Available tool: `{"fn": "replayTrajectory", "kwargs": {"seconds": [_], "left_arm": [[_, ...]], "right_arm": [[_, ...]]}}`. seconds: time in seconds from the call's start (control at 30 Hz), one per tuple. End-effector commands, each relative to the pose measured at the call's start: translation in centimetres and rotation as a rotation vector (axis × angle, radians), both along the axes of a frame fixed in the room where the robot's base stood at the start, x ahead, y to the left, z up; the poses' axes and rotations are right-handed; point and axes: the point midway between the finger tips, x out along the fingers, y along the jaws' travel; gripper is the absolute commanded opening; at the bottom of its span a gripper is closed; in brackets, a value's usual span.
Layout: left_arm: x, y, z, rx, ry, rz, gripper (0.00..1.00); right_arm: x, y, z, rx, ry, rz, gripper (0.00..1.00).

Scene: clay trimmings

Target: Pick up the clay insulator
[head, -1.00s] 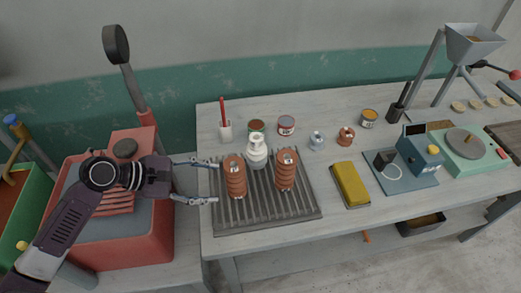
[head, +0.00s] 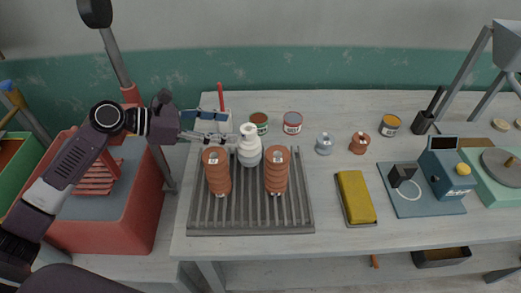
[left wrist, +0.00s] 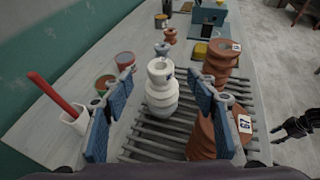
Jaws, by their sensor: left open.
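Two ridged red-brown insulators stand upright on the slatted rack, a left one (head: 217,172) and a right one (head: 277,171). A white ridged insulator (head: 249,146) stands between and slightly behind them. My left gripper (head: 231,127) is open and empty, to the left of the white one and above and behind the left brown one. In the left wrist view the white insulator (left wrist: 161,92) shows between the two blue-padded fingers (left wrist: 165,86), ahead of them. Brown insulators with number tags show to the right. A dark shape at that view's right edge looks like my right gripper (left wrist: 296,127); its jaws are unclear.
The grey slatted rack (head: 250,231) lies on the table. A white cup with a red stick (left wrist: 70,125) is close to the left finger. The table's front middle is bare.

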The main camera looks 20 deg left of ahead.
Motion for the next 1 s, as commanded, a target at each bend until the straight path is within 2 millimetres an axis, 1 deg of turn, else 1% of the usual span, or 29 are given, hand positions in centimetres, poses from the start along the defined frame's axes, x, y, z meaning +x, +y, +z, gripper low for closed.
{"fn": "replayTrajectory", "kwargs": {"seconds": [0.13, 0.3, 0.4, 0.6, 0.87, 0.93, 1.0], "left_arm": [[0.7, -1.1, -0.4, -0.004, 0.0, 0.0, 0.53], [1.7, -2.6, -1.1, -0.004, 0.0, 0.0, 0.53], [2.5, -3.8, -1.6, -0.004, 0.0, -0.001, 0.53], [3.9, -5.6, -2.7, -0.001, 0.0, -0.001, 0.53], [4.0, -5.9, -3.1, 0.001, 0.0, -0.001, 0.53], [4.0, -5.9, -3.1, 0.001, 0.0, -0.001, 0.48], [4.0, -5.9, -3.1, 0.001, 0.0, -0.001, 0.4]], "right_arm": [[-0.4, 0.8, 0.4, 0.009, 0.004, -0.002, 0.4], [-1.1, 2.2, 1.0, 0.025, 0.014, -0.006, 0.4], [-1.3, 2.6, 1.4, 0.03, 0.016, -0.004, 0.4], [-1.2, 2.2, 2.0, 0.025, 0.015, -0.003, 0.4], [-0.8, 1.3, 2.0, 0.014, 0.01, -0.002, 0.4], [-0.8, 1.2, 2.0, 0.013, 0.01, -0.002, 0.4], [-0.8, 1.2, 2.0, 0.013, 0.01, -0.002, 0.4]]}}
